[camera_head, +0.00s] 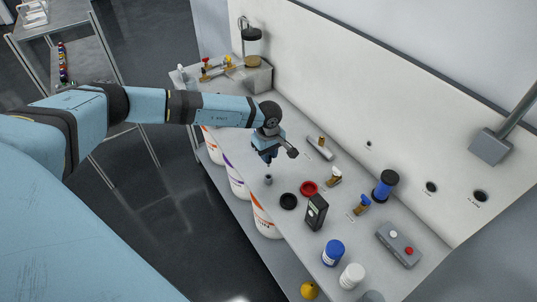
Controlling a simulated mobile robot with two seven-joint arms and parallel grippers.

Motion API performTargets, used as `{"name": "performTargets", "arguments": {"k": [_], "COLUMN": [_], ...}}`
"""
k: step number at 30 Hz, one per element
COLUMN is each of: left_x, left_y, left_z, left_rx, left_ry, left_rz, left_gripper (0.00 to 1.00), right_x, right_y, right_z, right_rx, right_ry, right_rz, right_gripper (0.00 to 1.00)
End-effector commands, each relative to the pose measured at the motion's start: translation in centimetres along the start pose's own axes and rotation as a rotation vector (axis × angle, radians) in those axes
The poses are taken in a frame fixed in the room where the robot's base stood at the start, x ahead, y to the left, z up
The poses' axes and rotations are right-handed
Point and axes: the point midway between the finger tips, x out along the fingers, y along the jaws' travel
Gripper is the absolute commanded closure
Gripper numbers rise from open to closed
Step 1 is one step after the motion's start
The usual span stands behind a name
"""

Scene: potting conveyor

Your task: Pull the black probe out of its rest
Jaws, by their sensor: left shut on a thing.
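My left gripper (267,158) points down over the bench, above a small dark grey rest (268,180). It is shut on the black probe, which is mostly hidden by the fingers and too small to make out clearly. A thin dark tip seems to show just above the rest; I cannot tell whether it is still inside. A black handheld meter (316,212) stands upright to the right of the rest. My right gripper is not in view.
Near the rest lie a black ring (288,201) and a red ring (309,188). Blue (333,252) and white (352,276) bottles stand at the front, a grey button box (399,245) at right. White buckets (265,222) are below the bench. The back panel (340,90) bounds it.

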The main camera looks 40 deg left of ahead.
Motion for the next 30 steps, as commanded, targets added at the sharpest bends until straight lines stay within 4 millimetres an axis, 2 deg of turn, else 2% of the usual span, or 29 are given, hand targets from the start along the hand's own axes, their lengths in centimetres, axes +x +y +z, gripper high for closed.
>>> {"name": "performTargets", "arguments": {"k": [18, 30], "left_x": [-5.1, -5.7], "left_y": [0.0, 0.0], "left_z": [0.0, 0.0], "left_rx": [0.0, 0.0], "left_ry": [0.0, 0.0], "left_rz": [0.0, -0.001], "left_gripper": [1.0, 1.0], "right_x": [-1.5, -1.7], "right_y": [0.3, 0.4], "right_z": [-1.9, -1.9], "right_rx": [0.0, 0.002], "right_ry": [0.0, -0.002], "right_rz": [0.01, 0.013], "right_gripper": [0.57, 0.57]}}
